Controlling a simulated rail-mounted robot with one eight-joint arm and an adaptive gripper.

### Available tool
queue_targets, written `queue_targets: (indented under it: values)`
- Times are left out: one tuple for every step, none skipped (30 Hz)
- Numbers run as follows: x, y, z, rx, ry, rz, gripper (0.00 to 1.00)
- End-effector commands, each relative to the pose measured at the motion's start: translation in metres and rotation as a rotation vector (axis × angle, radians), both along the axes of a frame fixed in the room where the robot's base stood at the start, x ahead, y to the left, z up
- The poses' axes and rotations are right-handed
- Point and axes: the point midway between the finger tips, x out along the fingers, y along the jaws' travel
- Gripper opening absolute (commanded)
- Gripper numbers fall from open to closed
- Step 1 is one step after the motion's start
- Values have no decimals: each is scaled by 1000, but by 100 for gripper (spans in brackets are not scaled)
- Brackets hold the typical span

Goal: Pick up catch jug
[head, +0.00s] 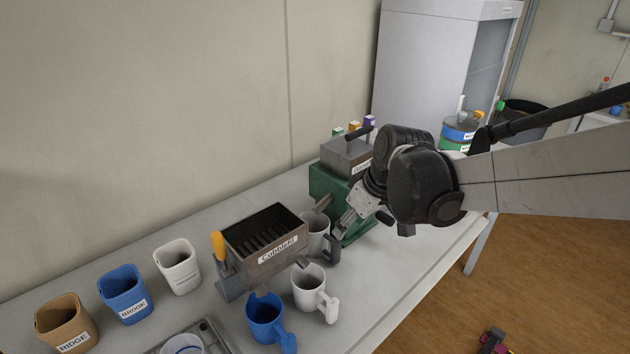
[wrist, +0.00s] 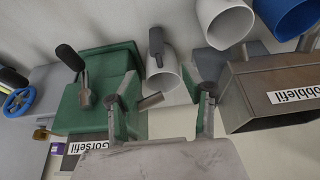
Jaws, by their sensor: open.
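No jug carries a readable "catch" label. A light grey jug with a dark grey handle (head: 316,230) stands between the Cobblefil box and the green machine; it also shows in the wrist view (wrist: 168,77), handle toward the camera. A white jug (head: 307,287) and a blue jug (head: 264,318) stand nearer the front; both are partly cut off at the top of the wrist view. My gripper (head: 340,220) is open and empty, beside the green machine and right of the grey jug. In the wrist view its fingers (wrist: 161,98) are apart, with the grey jug's handle beyond the gap.
The Cobblefil box (head: 265,243) is left of the grey jug, and the green Gorsefil machine (head: 325,187) is close to my gripper. Labelled brown (head: 67,322), blue (head: 125,295) and white (head: 178,267) containers stand at the left. The right front of the table is clear.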

Motion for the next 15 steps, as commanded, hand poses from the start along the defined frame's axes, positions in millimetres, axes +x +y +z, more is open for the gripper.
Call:
queue_targets:
  values:
    - [2,2,-6,0,0,1,44]
    - [3,3,-9,0,0,1,44]
    - [5,4,-15,0,0,0,44]
    - [6,5,-19,0,0,0,44]
    - [7,7,-24,0,0,0,44]
    - [9,8,-30,0,0,0,44]
    - [11,9,-34,0,0,0,44]
    - [12,10,-39,-1,-1,0,44]
    - [14,12,-44,-1,-1,0,44]
    - [15,13,-49,-1,-1,0,44]
    - [16,14,-53,-1,-1,0,44]
    - [18,16,-57,-1,-1,0,44]
    - [18,17,-61,0,0,-1,44]
    - [19,18,-64,0,0,-1,44]
    - [21,19,-67,0,0,-1,44]
